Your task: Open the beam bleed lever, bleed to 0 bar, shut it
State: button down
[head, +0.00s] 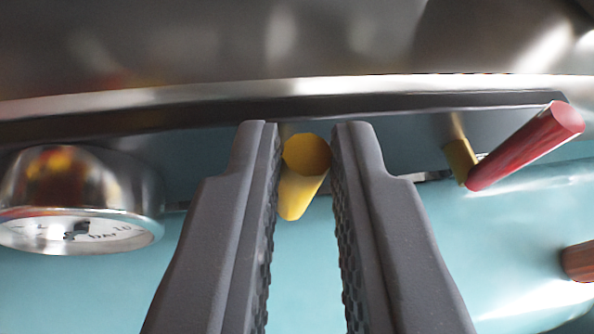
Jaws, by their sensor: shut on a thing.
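A yellow lever (304,178) with a round end sits in the middle of the head view, below the dark rail. My gripper (305,150) has one finger on each side of it, near the fingertips, and is shut on it. A pressure gauge (80,228) in a metal housing is at the left. Its white face is seen at a steep angle, with "bar" partly readable, and I cannot read its pointer. A red lever (527,146) on a brass stem (460,160) slants up to the right. No label shows which lever is the beam bleed lever.
A dark rail with a bright metal edge (200,98) runs across above the levers, under a large grey metal body (250,40). A teal surface (500,240) lies behind and below. A brown-red rounded end (580,261) juts in at the right edge.

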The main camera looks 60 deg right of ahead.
jog(key=shift+a+f+n, duration=0.1)
jog(key=shift+n, duration=0.2)
jog(key=shift+w+h, duration=0.1)
jog(key=shift+h, duration=0.2)
jog(key=c, duration=1.4)
grip_release()
jog(key=shift+a, duration=0.1)
jog(key=b+v, duration=0.2)
jog(key=v, duration=1.1)
jog(key=shift+a+r, duration=0.25)
